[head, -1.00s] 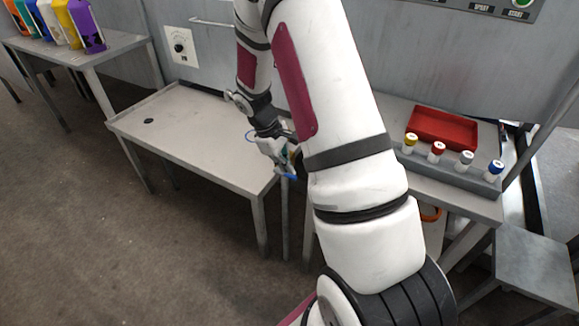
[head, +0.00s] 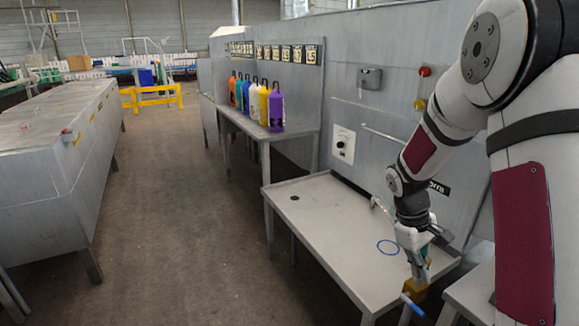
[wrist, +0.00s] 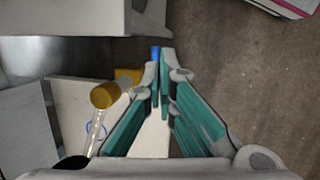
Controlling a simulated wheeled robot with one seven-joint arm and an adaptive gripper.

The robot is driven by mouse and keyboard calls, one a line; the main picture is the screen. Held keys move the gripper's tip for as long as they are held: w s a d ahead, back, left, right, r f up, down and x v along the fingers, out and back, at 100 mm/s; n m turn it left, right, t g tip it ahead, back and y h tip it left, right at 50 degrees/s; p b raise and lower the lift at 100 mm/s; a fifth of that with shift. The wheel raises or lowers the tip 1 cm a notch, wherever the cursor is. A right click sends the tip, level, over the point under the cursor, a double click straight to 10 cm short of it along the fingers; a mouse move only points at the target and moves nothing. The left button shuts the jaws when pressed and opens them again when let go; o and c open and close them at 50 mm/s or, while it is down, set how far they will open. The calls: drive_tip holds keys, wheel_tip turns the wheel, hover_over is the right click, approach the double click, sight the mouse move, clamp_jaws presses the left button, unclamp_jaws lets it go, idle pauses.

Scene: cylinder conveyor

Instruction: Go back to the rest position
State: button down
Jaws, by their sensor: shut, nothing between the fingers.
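My gripper (head: 424,268) hangs at the lower right of the head view, beside the near end of a small grey table (head: 330,230). In the wrist view my gripper's teal fingers (wrist: 160,80) meet at their tips with nothing held between them. A yellow-capped clear piece (wrist: 104,95) stands to the left of the fingers in the wrist view, apart from them. A blue-tipped part (head: 411,304) and a yellow part (head: 416,286) show near the fingertips in the head view. I cannot tell how they are joined.
Several coloured bottles (head: 277,108) stand on a farther table (head: 300,135) along the grey wall. A blue ring (head: 388,247) shows over the small table. A long grey bench (head: 60,150) is at the left. The floor aisle (head: 180,220) between is clear.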

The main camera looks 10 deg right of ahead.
drive_tip(key=s+a+r+m+t+y+p, duration=0.1)
drive_tip(key=s+a+r+p, duration=0.1)
drive_tip(key=s+a+r, duration=0.45)
drive_tip(key=s+a+r+m+t+p, duration=0.1)
drive_tip(key=s+a+r+t+p, duration=0.2)
drive_tip(key=r, duration=0.7)
drive_tip(key=s+a+r+m+y+p, duration=0.15)
drive_tip(key=s+a+r, duration=0.25)
drive_tip(key=s+r, duration=0.4)
drive_tip(key=s+a+r+t+p, duration=0.2)
drive_tip(key=s+a+r, duration=0.3)
drive_tip(key=s, duration=0.4)
drive_tip(key=shift+s+r+m+y+p, duration=0.15)
drive_tip(key=shift+s+m+y+p, duration=0.2)
drive_tip(key=shift+p, duration=0.5)
